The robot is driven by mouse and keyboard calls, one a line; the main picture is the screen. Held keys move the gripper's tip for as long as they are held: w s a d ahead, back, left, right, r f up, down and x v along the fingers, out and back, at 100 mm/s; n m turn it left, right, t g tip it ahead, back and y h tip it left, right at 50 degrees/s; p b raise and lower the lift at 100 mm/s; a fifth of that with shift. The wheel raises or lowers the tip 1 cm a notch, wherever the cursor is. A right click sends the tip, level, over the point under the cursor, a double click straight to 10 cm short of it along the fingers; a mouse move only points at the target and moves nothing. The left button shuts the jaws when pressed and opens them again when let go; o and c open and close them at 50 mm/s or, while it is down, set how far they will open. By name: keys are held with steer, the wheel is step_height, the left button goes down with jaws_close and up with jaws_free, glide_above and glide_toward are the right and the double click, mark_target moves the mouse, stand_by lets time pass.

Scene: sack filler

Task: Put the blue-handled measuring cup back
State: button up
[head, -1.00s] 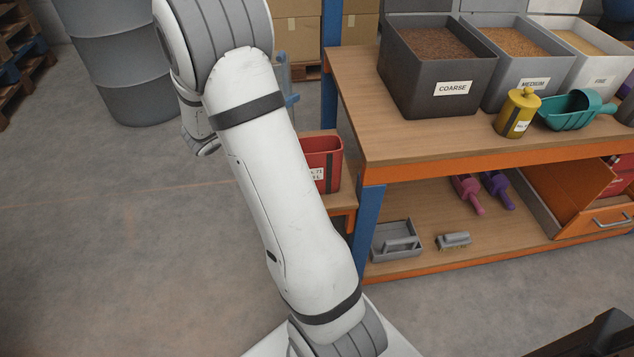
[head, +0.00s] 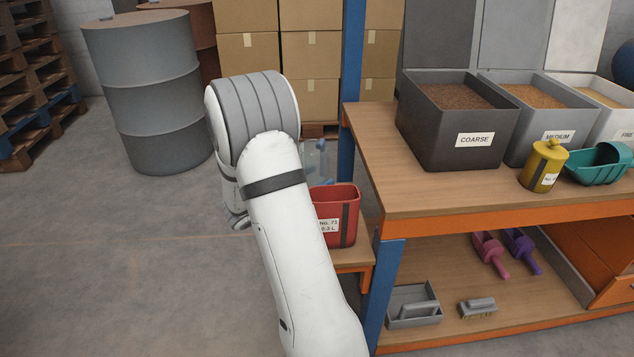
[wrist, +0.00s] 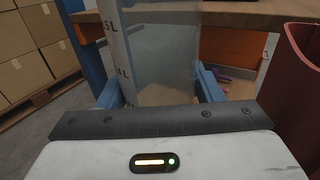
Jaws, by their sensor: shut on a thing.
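The measuring cup (wrist: 160,50) is clear, with litre marks on its left side, and fills the middle of the wrist view. My gripper (wrist: 160,90) has a blue finger on each side of it and is shut on it. In the head view the cup (head: 315,154) shows as a pale clear shape behind my arm, just above and behind the red container. Blue parts show at its lower end, but I cannot tell handle from fingers there. My arm hides much of the gripper.
The red container (head: 345,214) stands on a low side shelf (head: 352,258), close on the right in the wrist view (wrist: 295,85). A blue post (head: 386,280) and the bench (head: 400,190) with grain bins (head: 445,150) are right. A grey drum (head: 150,100) stands left. Floor at left is clear.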

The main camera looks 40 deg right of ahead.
steer(key=shift+f, duration=0.3)
steer(key=o, duration=1.1)
steer(key=shift+r, duration=0.15)
